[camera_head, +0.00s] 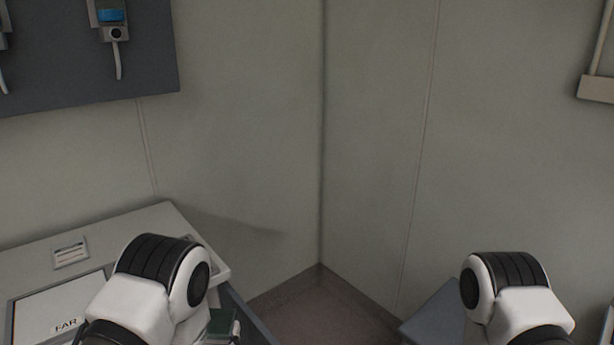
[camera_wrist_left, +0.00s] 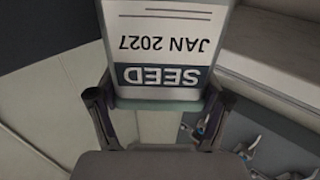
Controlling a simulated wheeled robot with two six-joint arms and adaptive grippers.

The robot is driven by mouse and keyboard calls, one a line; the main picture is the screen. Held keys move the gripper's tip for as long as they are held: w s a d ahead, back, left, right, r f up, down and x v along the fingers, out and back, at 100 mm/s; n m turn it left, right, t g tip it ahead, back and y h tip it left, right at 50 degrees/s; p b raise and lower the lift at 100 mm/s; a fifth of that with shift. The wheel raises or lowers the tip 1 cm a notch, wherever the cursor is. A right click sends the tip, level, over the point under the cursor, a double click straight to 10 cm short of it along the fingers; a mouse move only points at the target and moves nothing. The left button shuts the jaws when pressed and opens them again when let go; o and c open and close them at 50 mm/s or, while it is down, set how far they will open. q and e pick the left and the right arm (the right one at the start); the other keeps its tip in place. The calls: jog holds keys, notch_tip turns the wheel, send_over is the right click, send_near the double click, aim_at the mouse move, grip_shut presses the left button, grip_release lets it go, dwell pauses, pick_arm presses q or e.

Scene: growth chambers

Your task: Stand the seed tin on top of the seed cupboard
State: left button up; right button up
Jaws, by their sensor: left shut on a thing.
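The seed tin (camera_wrist_left: 165,45) fills the upper middle of the left wrist view. Its white label reads SEED and JAN 2027, upside down in that picture. The fingers of my left gripper (camera_wrist_left: 157,98) stand on both sides of it, shut on it. In the head view my left wrist covers most of this gripper; a small dark green piece (camera_head: 222,325), which looks like part of the tin, shows beside the wrist at the bottom edge. My right gripper is out of view; only its arm shows at lower right. I cannot identify the seed cupboard for certain.
A pale unit with a panel marked FAR (camera_head: 70,318) stands at lower left, close to my left arm. A dark board (camera_head: 60,60) with hung devices is on the left wall. A blue-grey surface (camera_head: 432,318) lies at lower right. Bare floor (camera_head: 320,300) shows in the corner.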

pick_arm(q)
notch_tip(320, 180, up, 4)
jog(key=shift+s+f+p, duration=0.1)
jog(key=shift+p, duration=0.7)
jog(key=s, duration=0.1)
jog(key=s+r, duration=0.1)
jog(key=s, duration=0.2)
jog(key=shift+r, duration=0.4)
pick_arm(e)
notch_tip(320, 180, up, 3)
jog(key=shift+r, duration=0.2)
pick_arm(q)
jog(key=shift+s, duration=0.1)
